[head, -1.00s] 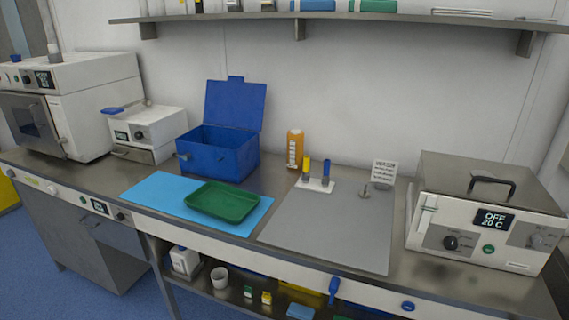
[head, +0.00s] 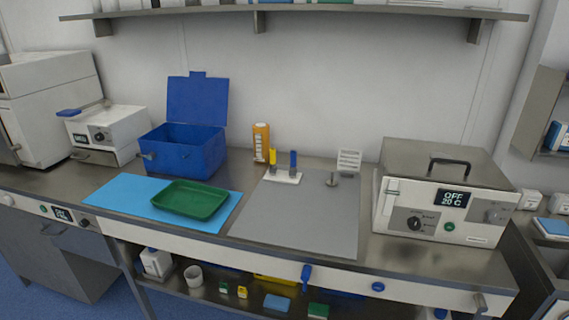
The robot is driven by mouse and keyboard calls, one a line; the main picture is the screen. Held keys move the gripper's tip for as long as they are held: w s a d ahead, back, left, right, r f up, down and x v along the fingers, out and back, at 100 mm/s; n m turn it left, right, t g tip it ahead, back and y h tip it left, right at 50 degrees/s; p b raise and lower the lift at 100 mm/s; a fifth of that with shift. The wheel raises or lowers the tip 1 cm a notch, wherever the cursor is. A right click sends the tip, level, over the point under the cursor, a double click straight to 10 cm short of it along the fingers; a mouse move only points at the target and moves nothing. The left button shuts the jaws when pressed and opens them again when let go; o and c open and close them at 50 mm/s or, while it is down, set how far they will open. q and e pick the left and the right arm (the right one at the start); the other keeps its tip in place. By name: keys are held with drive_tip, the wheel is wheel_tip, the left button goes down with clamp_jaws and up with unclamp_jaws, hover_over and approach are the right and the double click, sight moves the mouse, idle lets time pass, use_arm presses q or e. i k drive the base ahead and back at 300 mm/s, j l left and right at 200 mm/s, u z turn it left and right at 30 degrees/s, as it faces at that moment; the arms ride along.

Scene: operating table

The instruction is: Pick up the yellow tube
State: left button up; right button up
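The yellow tube (head: 272,157) stands upright in a small white rack (head: 283,177) on the table, at the back edge of a grey mat (head: 300,219). A blue tube (head: 293,160) stands upright in the same rack, just to its right. An orange bottle (head: 260,142) stands close behind the yellow tube. Neither of my grippers shows in the head view.
An open blue box (head: 184,152) stands left of the rack. A green tray (head: 190,199) lies on a light blue mat (head: 120,195). A white heating unit (head: 442,208) stands at right. A wall shelf (head: 320,10) runs above. Most of the grey mat is clear.

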sight(273, 169)
drive_tip(key=i+j, duration=0.65)
drive_tip(key=i, duration=0.3)
drive_tip(key=i+j, duration=0.35)
drive_tip(key=i+u, duration=0.05)
drive_tip(key=i, duration=0.05)
